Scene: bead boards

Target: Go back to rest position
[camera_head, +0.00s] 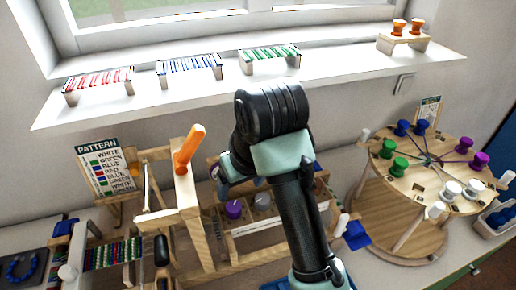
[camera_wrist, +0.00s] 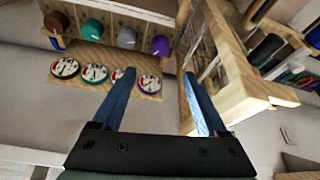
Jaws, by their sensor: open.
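My gripper (camera_wrist: 158,76) is open in the wrist view, with two dark blue fingers apart and nothing seen between them. A wooden rack (camera_wrist: 165,10) with brown, teal, grey and purple knobs lies beyond the fingertips. A wooden strip with a row of round dials (camera_wrist: 95,73) sits by the fingertips, partly covered by the left finger. In the head view my black and pale green arm (camera_head: 290,190) reaches up over the bench. It hides part of a wooden frame with a purple knob (camera_head: 234,209), and the fingers cannot be made out there.
A wooden stand with an orange handle (camera_head: 189,149) rises left of my arm. A round wooden table with coloured spools (camera_head: 420,177) stands to the right. A pattern card (camera_head: 104,170) is at the left. A white shelf (camera_head: 330,75) with bead racks runs behind.

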